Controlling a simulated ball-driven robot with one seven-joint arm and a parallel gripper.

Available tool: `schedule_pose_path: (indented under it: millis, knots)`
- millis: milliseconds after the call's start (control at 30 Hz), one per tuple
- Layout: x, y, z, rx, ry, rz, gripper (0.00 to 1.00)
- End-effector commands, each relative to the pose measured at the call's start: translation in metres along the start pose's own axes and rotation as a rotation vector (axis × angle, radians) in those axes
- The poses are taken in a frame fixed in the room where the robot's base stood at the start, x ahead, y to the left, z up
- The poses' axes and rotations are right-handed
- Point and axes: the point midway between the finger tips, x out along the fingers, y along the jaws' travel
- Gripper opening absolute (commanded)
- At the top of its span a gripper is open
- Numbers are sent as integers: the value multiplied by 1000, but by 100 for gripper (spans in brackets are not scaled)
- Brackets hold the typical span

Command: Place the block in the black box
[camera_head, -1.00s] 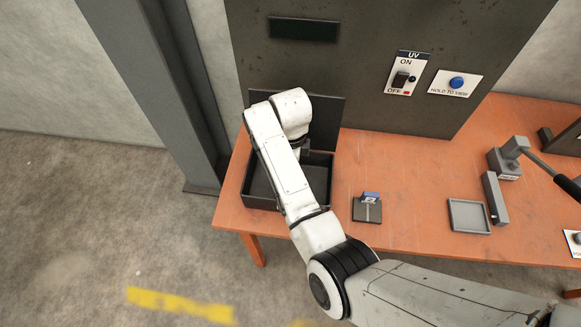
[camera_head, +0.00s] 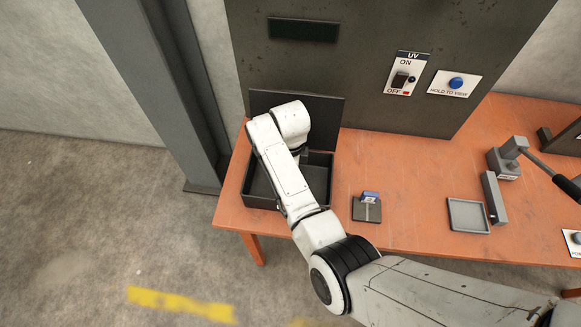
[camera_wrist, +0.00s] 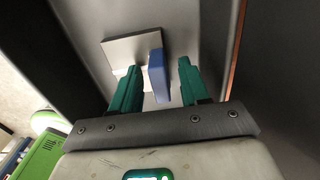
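The black box (camera_head: 262,203) stands open on the left of the table, its raised back panel behind it. My gripper hangs over the box, hidden behind my arm in the head view. In the wrist view my gripper (camera_wrist: 158,86) has its two green fingers apart. A blue block (camera_wrist: 158,72) shows between them, with a gap visible on each side. A pale grey plate-like piece (camera_wrist: 122,50) lies against or under the blue part; I cannot tell if they are joined. Both appear over the grey inside of the box. The block is hidden in the head view.
A small dark stand with a blue-topped tag (camera_head: 368,207) is right of the box. A shallow grey tray (camera_head: 467,215) and a lever device (camera_head: 505,160) are farther right. A dark cabinet with a UV switch (camera_head: 405,74) rises behind. A steel column (camera_head: 160,90) stands left.

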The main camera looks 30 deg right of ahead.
Motion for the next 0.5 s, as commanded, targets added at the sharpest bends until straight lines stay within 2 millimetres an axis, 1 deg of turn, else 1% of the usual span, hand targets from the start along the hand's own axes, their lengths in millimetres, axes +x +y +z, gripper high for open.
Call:
schedule_pose_path:
  millis: [200, 333, 433, 500]
  knots:
    - [0, 0, 0, 0, 0, 0, 47]
    - [-6, 0, 0, 0, -1, -2, 47]
    - [-17, -1, 1, 0, -2, -4, 47]
    - [-30, -1, 1, -1, -3, -5, 47]
